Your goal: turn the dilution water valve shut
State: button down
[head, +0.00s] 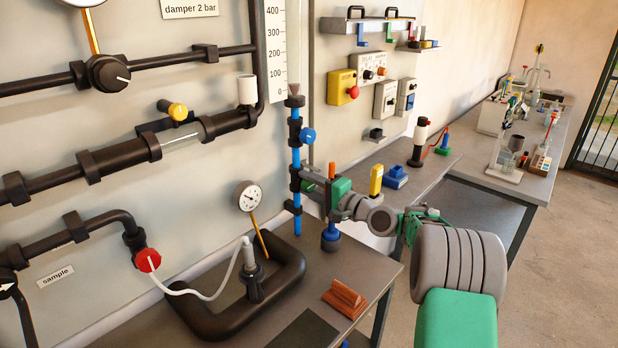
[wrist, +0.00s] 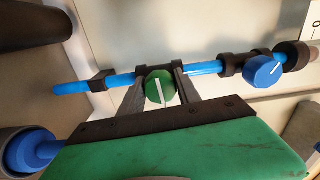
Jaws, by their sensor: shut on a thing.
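A green knob with a white line (wrist: 158,90) sits on a thin blue pipe (wrist: 205,68) in the wrist view. Its white line runs roughly across the pipe. My gripper (head: 309,181) is at the lower part of this upright pipe (head: 296,160) in the head view, and hides the green knob there. In the wrist view the two grey fingers of my gripper (wrist: 156,88) stand on either side of the green knob, closed on it. A blue knob with a white line (head: 307,135) is higher on the same pipe; it also shows in the wrist view (wrist: 263,70).
A round gauge (head: 249,196) and a dark looped pipe (head: 290,285) stand left of my gripper. A blue-topped object (head: 331,236) is just below it. A brown wooden block (head: 345,298) lies on the bench. Dark pipes with a red knob (head: 147,260) run along the wall.

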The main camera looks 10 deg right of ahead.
jog(key=shift+r+m+p, duration=0.1)
jog(key=shift+m+p, duration=0.25)
jog(key=shift+m, duration=0.15)
jog(key=c, duration=0.9)
grip_release()
jog(key=shift+s+d, duration=0.1)
jog(key=b+v, duration=0.1)
jog(key=v, duration=0.6)
jog(key=shift+s, duration=0.2)
jog(key=shift+d, duration=0.15)
